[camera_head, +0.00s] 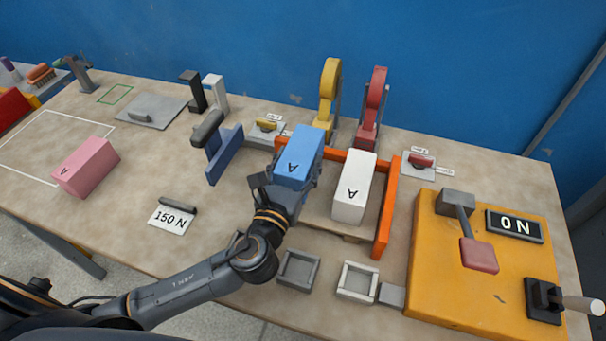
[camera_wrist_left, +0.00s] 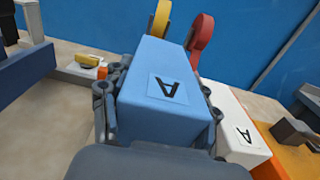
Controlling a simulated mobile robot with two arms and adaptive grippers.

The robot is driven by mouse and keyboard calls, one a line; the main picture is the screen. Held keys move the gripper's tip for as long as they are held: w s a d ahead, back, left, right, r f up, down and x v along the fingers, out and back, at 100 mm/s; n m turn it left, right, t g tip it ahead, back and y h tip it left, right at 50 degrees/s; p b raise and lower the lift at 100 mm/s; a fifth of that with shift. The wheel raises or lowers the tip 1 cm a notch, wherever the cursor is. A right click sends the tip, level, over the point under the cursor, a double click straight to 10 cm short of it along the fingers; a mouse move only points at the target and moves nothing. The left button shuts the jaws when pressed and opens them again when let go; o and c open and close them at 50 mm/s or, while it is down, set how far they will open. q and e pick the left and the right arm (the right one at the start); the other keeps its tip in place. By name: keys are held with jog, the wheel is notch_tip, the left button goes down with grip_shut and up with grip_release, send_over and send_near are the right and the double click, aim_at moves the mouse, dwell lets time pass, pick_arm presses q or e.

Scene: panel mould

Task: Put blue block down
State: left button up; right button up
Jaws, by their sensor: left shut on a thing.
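The blue block (camera_head: 301,150), marked with a letter A, is in my left gripper (camera_head: 284,192) at the orange-walled mould frame (camera_head: 389,215). In the left wrist view the blue block (camera_wrist_left: 165,90) fills the middle, with a finger on each side of it. My left gripper is shut on it. A white block (camera_head: 353,190), also marked A, stands in the frame to the right of the blue block. Whether the blue block touches the frame's floor is hidden by the gripper. My right gripper is not in view.
A pink block (camera_head: 87,165) lies at the left. A blue panel (camera_head: 225,155) with a grey handle stands left of the frame. Yellow and red clamp-like levers (camera_head: 329,95) stand behind. A yellow press plate (camera_head: 480,290) reading 0 N is at right. Two small square trays (camera_head: 298,270) sit in front.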

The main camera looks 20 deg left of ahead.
pick_arm(q)
jog(key=shift+w+d+f, duration=0.3)
jog(key=shift+w+f, duration=0.15)
notch_tip(320, 180, down, 4)
jog(key=shift+w+d+r+b, duration=0.15)
jog(key=shift+r+b, duration=0.05)
jog(key=shift+b, duration=0.15)
grip_shut()
jog(key=shift+f, duration=0.1)
jog(key=o, duration=1.8)
grip_release()
jog(key=shift+f, duration=0.1)
jog(key=shift+c, duration=0.2)
